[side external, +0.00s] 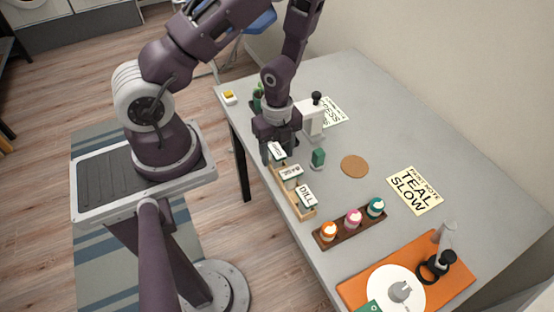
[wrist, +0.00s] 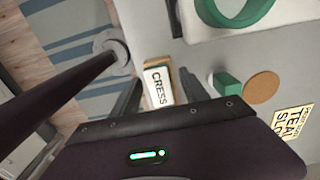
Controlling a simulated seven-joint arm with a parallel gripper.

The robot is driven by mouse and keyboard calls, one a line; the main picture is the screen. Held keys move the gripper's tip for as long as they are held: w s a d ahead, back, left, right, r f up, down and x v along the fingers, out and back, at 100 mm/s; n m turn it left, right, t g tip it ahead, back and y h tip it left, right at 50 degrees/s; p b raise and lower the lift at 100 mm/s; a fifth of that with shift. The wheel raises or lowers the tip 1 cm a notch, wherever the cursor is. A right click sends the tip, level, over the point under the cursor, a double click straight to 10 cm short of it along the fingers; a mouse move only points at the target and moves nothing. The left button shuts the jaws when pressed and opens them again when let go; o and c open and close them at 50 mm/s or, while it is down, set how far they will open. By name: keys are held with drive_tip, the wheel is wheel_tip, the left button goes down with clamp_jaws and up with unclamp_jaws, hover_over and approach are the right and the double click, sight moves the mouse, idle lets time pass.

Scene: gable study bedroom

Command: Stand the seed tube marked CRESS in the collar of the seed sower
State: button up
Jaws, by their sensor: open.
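The CRESS label (side external: 277,150) stands at the far end of a wooden rack (side external: 304,214), beyond two other labels. My gripper (side external: 278,147) is open over that end. In the wrist view, the CRESS label (wrist: 158,86) lies between my gripper's two spread fingers (wrist: 158,98), with a gap visible on each side. The tube under the label is mostly hidden. What appears to be the seed sower, a white body (side external: 312,120) with a black knob, stands just behind my gripper. A green ring on a white part (wrist: 240,12), perhaps its collar, shows in the wrist view.
The BASIL (side external: 291,172) and DILL (side external: 307,195) labels stand along the rack. A small green piece (side external: 318,157) and a cork disc (side external: 355,166) are to the right. Paint bottles (side external: 353,219) and an orange mat (side external: 440,290) are nearer.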

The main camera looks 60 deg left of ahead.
clamp_jaws()
drive_tip(key=shift+r, duration=0.1)
